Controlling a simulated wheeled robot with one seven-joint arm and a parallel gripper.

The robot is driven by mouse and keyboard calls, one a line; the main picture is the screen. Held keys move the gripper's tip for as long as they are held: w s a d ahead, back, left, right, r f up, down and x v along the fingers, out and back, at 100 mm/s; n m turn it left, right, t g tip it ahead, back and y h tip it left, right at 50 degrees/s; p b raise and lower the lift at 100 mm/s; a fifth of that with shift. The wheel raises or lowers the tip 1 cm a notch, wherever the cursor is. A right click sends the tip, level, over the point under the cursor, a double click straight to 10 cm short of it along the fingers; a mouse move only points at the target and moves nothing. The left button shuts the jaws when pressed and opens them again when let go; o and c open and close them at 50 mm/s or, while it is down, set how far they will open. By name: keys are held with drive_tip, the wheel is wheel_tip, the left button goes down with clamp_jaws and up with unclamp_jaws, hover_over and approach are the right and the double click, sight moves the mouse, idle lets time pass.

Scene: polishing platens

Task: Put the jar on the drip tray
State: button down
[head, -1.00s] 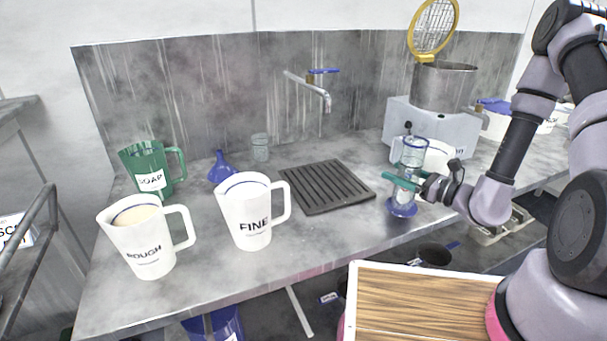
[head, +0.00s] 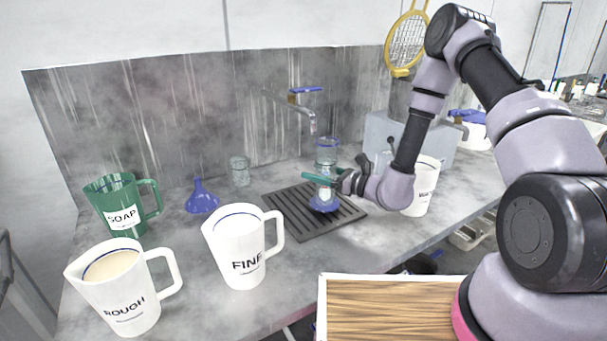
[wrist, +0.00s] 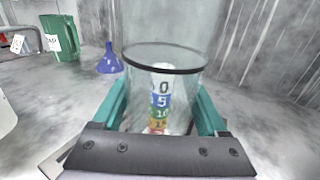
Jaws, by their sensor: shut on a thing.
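In the wrist view the jar (wrist: 165,75) stands between the teal fingers, with a coloured number scale showing through the glass. The drip tray (head: 290,215) is a dark ribbed plate on the counter below the tap. In the head view the jar's foot overlaps the tray's right part. I cannot tell whether the foot touches the tray or hangs just above it.
The tap (head: 300,108) reaches out behind the jar. A white FINE jug (head: 240,245), a ROUGH jug (head: 120,295), a green SOAP jug (head: 120,205), a blue funnel (head: 201,198) and a small glass (head: 239,172) stand to the left. A white jug (head: 424,190) stands to the right.

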drive_tip(key=a, duration=0.1)
drive_tip(key=w+a+f, duration=0.1)
drive_tip(key=w+a, duration=0.1)
drive_tip(key=a, duration=0.1)
drive_tip(key=shift+w+f, duration=0.15)
drive_tip(key=shift+f, duration=0.15)
unclamp_jaws()
drive_tip(key=shift+f, duration=0.15)
